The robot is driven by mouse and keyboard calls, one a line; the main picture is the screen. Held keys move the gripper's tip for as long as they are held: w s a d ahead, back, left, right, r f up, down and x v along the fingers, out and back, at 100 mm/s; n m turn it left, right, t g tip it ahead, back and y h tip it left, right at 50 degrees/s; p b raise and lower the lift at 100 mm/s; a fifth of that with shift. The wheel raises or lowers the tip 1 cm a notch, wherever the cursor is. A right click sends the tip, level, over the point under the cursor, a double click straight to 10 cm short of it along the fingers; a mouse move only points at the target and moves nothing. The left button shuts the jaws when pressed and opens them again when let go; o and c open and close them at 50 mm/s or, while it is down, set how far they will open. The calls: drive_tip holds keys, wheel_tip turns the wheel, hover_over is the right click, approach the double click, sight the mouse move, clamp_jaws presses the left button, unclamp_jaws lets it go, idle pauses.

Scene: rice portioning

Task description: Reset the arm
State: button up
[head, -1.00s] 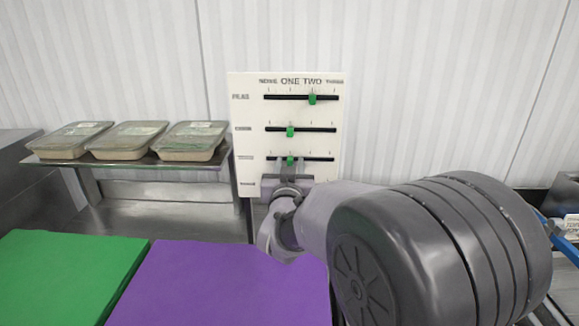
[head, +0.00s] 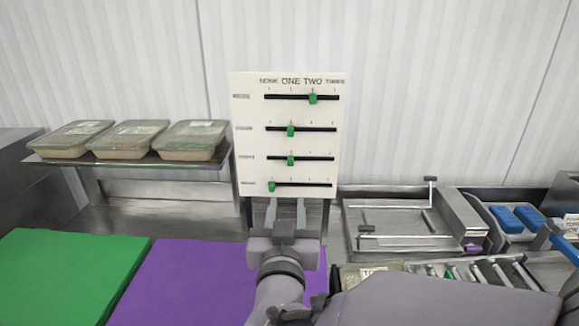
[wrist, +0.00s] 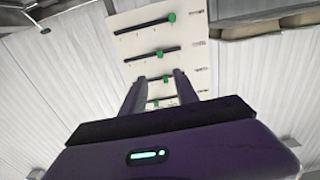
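My gripper (head: 286,212) is in front of the lower edge of the white slider board (head: 253,110), its two fingers pointing up and a gap between them. It is open and empty. The board has several black slots with green knobs. The top knob (head: 313,98) is under TWO. The two middle knobs (head: 290,131) are under ONE. The bottom knob (head: 271,187) is at the left end, under NONE. In the wrist view my gripper (wrist: 159,84) has its fingers apart, with the board (wrist: 190,35) beyond them.
Lidded trays (head: 135,139) stand on a shelf at the left. A green board (head: 65,265) and a purple board (head: 185,280) lie on the counter. A metal tray rack (head: 395,220) and blue items (head: 518,217) are at the right.

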drive_tip(key=s+d+f+m+g+y, duration=0.1)
drive_tip(key=s+d+f+g, duration=0.1)
drive_tip(key=s, duration=0.5)
drive_tip(key=s+d+f+m+g, duration=0.1)
drive_tip(key=s+d+f+g, duration=0.2)
drive_tip(key=s+d+g, duration=0.2)
drive_tip(key=s+d+f+m+g+y, duration=0.1)
drive_tip(key=s+d+g, duration=0.3)
drive_tip(key=s, duration=0.7)
drive_tip(key=shift+f+m+g+y, duration=0.3)
drive_tip(key=shift+f+m+g, duration=0.25)
drive_tip(key=shift+f, duration=0.25)
